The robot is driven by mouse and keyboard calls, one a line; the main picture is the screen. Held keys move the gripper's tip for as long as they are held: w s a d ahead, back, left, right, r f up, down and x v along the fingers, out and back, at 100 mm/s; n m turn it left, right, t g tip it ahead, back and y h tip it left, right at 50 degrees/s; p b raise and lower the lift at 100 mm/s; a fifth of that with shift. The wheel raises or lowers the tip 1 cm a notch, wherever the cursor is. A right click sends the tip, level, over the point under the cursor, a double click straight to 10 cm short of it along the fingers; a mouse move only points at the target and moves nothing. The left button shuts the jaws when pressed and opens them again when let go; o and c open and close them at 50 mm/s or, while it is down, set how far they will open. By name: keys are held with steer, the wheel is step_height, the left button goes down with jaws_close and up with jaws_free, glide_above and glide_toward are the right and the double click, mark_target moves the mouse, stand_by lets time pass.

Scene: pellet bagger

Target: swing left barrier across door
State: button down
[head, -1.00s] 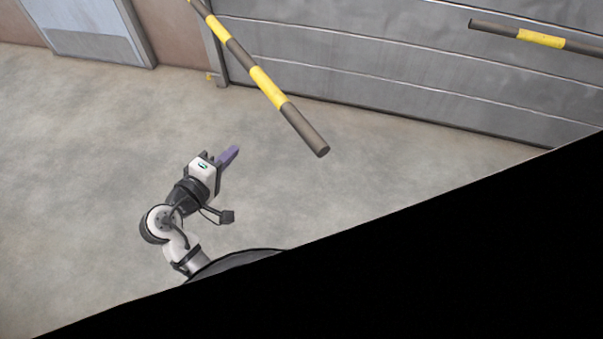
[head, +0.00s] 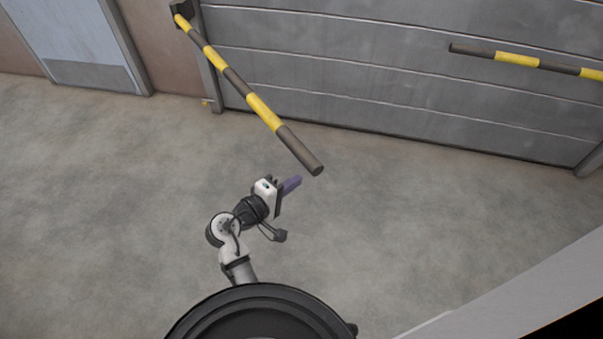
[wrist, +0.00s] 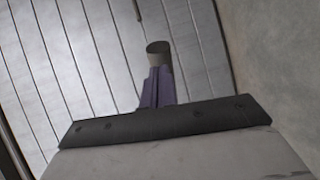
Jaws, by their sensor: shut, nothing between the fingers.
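The left barrier (head: 247,91) is a black and yellow striped bar. It is hinged on the post left of the grey door and slants out from it into the room, with its free end nearest me. The door (head: 390,75) is a wide panelled shutter. My gripper (head: 293,185) has purple fingers, is shut and empty, and sits just below and left of the bar's free end in the head view. In the wrist view the bar's round dark end (wrist: 158,54) shows just beyond my fingertips (wrist: 158,82); I cannot tell whether they touch.
The right barrier (head: 520,60), also striped, extends in front of the door's right part. A blue-grey door (head: 80,45) is in the wall at far left. The concrete floor (head: 110,200) is clear around my arm. A pale slanted surface fills the lower right.

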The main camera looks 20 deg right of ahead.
mark_target(310, 172)
steer(key=shift+p+x, duration=0.35)
steer(key=shift+x, duration=1.4)
steer(key=shift+d, duration=0.15)
